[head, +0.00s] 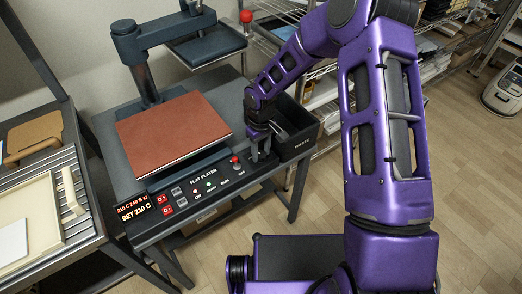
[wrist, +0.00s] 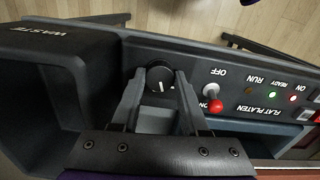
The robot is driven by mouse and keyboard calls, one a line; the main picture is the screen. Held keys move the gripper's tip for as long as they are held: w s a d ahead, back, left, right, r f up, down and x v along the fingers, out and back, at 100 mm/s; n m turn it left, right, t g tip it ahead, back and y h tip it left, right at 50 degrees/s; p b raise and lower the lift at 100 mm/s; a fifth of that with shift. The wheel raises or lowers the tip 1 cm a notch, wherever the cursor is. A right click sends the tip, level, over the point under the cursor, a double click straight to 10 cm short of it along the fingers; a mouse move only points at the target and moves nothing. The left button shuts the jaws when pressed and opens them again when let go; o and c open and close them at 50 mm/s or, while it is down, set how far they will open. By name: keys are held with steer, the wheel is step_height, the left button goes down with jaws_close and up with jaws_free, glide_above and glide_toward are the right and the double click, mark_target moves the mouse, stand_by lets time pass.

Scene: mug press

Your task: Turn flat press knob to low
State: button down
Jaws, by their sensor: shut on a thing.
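The flat press knob (wrist: 160,77) is a round black dial at the end of the FLAT PLATEN panel (head: 205,184), with a small white mark showing in the wrist view. My gripper (wrist: 158,88) is shut on the knob, one finger on each side. In the head view my gripper (head: 260,153) reaches down to the right end of the panel and mostly hides the knob. No low or high label around the knob can be read.
A red-tipped toggle switch (wrist: 214,105) stands close beside the knob. A black WASTE bin (head: 300,139) stands right of the gripper.

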mark_target(261, 154)
steer(key=n+p, duration=0.1)
steer(key=n, duration=0.4)
steer(key=shift+n, duration=0.4)
stand_by(0.4)
steer(key=shift+c, duration=2.1)
jaws_free()
steer(key=shift+r, duration=0.15)
step_height(261, 154, up, 17)
steer(key=p, duration=0.2)
steer(key=shift+w+r, duration=0.1)
